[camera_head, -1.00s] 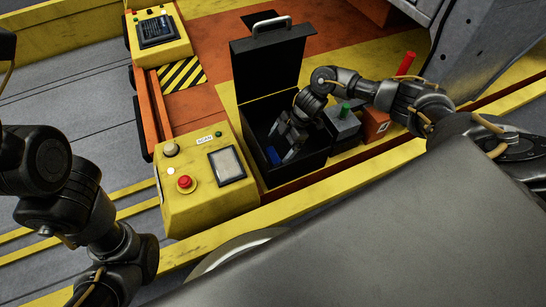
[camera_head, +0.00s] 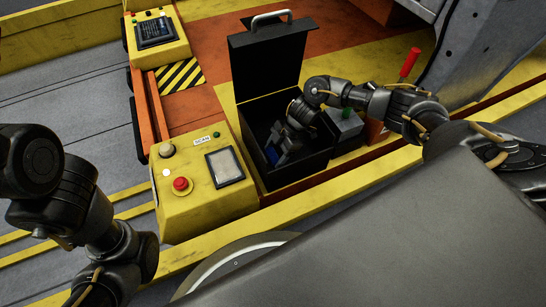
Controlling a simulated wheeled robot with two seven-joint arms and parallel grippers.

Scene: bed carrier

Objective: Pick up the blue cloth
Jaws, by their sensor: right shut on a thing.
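The black toolbox (camera_head: 306,172) stands open with its lid (camera_head: 265,66) raised. My right gripper (camera_head: 278,152) reaches down into it from the right. It is shut on the blue cloth (camera_head: 271,155), of which only a small patch shows in the dark interior near the left wall. The fingers and the shadow hide the rest of the cloth. My left arm is at the left edge; its gripper is outside the picture.
A yellow control box (camera_head: 205,205) with a red button (camera_head: 181,185) and a screen stands left of the toolbox. A grey box with a green knob (camera_head: 345,112) stands to its right. A red lever (camera_head: 409,62) rises behind my right arm.

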